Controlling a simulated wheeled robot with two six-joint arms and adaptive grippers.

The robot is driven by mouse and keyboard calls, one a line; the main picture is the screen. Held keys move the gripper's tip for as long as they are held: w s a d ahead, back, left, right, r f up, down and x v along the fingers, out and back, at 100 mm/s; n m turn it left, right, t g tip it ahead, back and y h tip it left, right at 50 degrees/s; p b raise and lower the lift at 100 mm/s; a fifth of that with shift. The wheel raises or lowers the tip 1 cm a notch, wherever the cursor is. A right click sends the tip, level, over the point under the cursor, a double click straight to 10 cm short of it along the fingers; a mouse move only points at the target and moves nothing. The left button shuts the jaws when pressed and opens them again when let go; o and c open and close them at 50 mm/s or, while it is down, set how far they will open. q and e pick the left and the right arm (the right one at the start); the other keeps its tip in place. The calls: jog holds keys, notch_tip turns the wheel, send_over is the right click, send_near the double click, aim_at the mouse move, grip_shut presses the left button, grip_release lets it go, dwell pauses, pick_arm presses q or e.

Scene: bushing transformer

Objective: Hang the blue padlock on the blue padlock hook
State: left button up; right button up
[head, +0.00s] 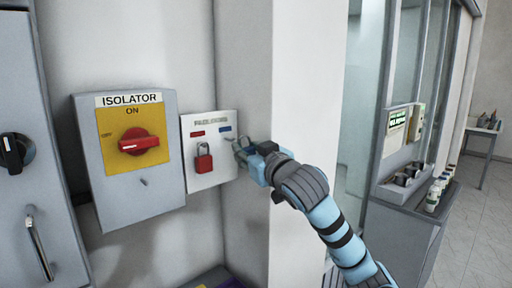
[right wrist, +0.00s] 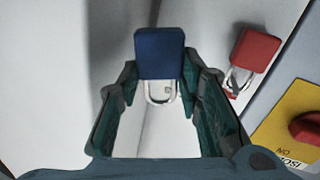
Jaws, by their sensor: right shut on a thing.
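The white padlock board (head: 206,183) is on the wall right of the isolator. It has a red label (head: 197,133) on the left and a blue label (head: 225,128) on the right. My right gripper (head: 240,148) is at the board's right side, just below the blue label. In the right wrist view it is shut on the blue padlock (right wrist: 160,52), whose silver shackle lies between the fingers. In the head view the gripper covers the blue hook, and I cannot make out the padlock or tell whether its shackle touches the hook. My left gripper is not in view.
A red padlock (head: 203,160) hangs under the red label, close left of my gripper; it also shows in the right wrist view (right wrist: 255,50). The isolator box (head: 150,190) with its red knob (head: 138,141) is further left. A wall corner (head: 245,70) stands close right of the board.

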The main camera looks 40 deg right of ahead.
jog(key=shift+w+f+p, duration=0.2)
jog(key=shift+w+p, duration=0.2)
jog(key=shift+w, duration=0.55)
jog(key=shift+w+f+p, duration=0.25)
jog(key=shift+w+p, duration=0.1)
jog(key=shift+w, duration=0.6)
jog(key=shift+w+f+p, duration=0.2)
jog(key=shift+w+p, duration=0.2)
jog(key=shift+w, duration=0.55)
jog(key=o, duration=1.3)
jog(key=shift+c, duration=0.2)
jog(key=shift+s, duration=0.15)
